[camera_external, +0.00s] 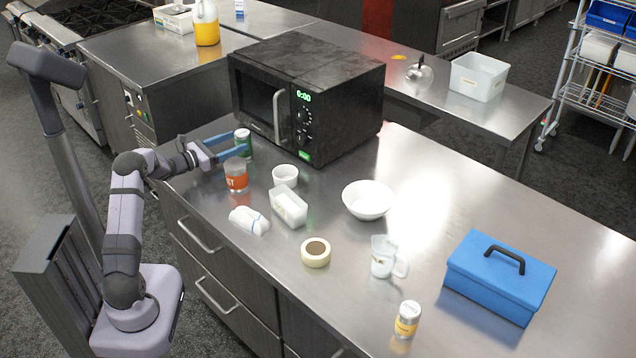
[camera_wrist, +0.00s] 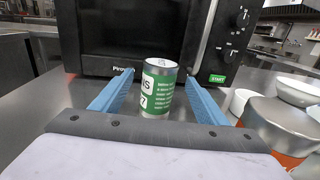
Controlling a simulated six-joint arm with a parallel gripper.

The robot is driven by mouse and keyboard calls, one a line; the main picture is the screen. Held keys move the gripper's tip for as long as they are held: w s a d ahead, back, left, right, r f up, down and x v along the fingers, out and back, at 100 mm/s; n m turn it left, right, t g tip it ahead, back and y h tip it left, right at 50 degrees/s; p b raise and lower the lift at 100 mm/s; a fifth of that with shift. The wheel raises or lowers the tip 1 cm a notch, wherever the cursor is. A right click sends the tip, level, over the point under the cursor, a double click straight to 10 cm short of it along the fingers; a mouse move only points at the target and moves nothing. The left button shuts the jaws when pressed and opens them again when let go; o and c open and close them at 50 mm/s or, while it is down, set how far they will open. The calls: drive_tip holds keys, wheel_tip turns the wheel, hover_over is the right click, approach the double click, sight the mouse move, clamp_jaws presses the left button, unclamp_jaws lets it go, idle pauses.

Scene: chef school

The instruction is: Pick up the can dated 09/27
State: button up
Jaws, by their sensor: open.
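A green can with a silver top and white print (camera_wrist: 160,88) stands upright between the two blue fingers of my open gripper (camera_wrist: 158,98), with room visible on both sides. In the external view the green can (camera_external: 243,141) stands in front of the microwave, partly behind my gripper (camera_external: 228,148). A can with an orange label (camera_external: 236,176) stands nearer the counter's front edge, close to the gripper. It shows at the lower right in the wrist view (camera_wrist: 281,128). A can with a yellow label (camera_external: 406,320) stands at the front right. I cannot read a date on any can.
A black microwave (camera_external: 305,96) stands just behind the green can. A small white bowl (camera_external: 285,175), white container (camera_external: 289,207), white cloth bundle (camera_external: 249,221), tape roll (camera_external: 316,252), larger bowl (camera_external: 368,200), measuring cup (camera_external: 384,257) and blue toolbox (camera_external: 499,277) lie to the right.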

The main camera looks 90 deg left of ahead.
sight(243, 138)
drive_tip(key=shift+p+x, duration=0.55)
drive_tip(key=shift+x, duration=1.6)
drive_tip(key=shift+c, duration=0.4)
drive_tip(key=shift+a, duration=0.1)
drive_tip(key=c, duration=1.3)
drive_tip(key=shift+r, duration=0.15)
wheel_tip(243, 138, up, 28)
drive_tip(key=p, duration=0.1)
